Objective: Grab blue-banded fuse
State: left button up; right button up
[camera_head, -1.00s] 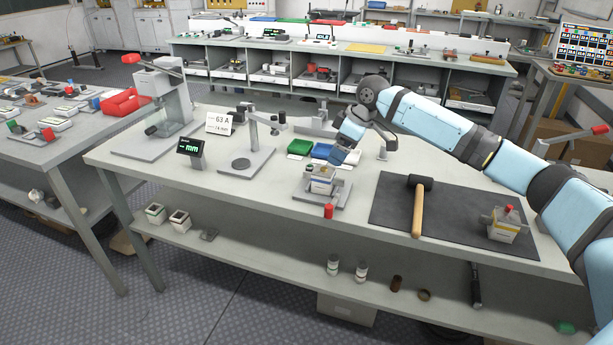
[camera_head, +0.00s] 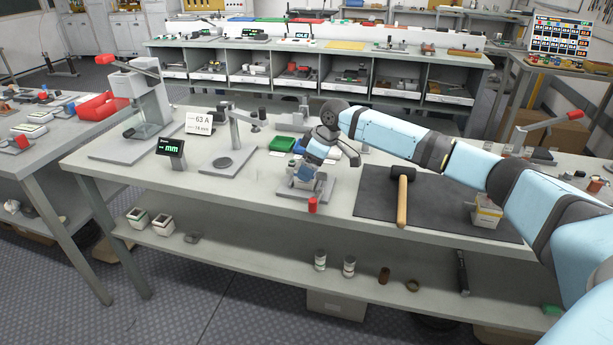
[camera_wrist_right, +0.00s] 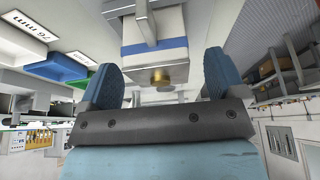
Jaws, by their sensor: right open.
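A white fuse block with a blue band and a brass end cap (camera_wrist_right: 158,45) shows in the right wrist view, between my right gripper's fingers. My right gripper (camera_wrist_right: 160,70) is open, with one blue finger on each side of the block and visible gaps. In the head view my right gripper (camera_head: 313,172) is low over the small grey test stand (camera_head: 290,191) on the bench. The gripper and stand partly hide the fuse there. My left gripper is not in view.
A red knob (camera_head: 312,205) is at the stand's front. Green (camera_head: 282,144) and blue trays lie behind it. A hammer (camera_head: 402,200) lies on a dark mat to the right, with another boxy fuse-like block (camera_head: 487,211). A gauge display (camera_head: 171,147) stands left.

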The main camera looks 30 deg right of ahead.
jog(key=x, duration=0.3)
jog(key=shift+d, duration=0.1)
jog(key=c, duration=1.1)
jog(key=shift+c, duration=1.4)
jog(key=shift+r, duration=0.15)
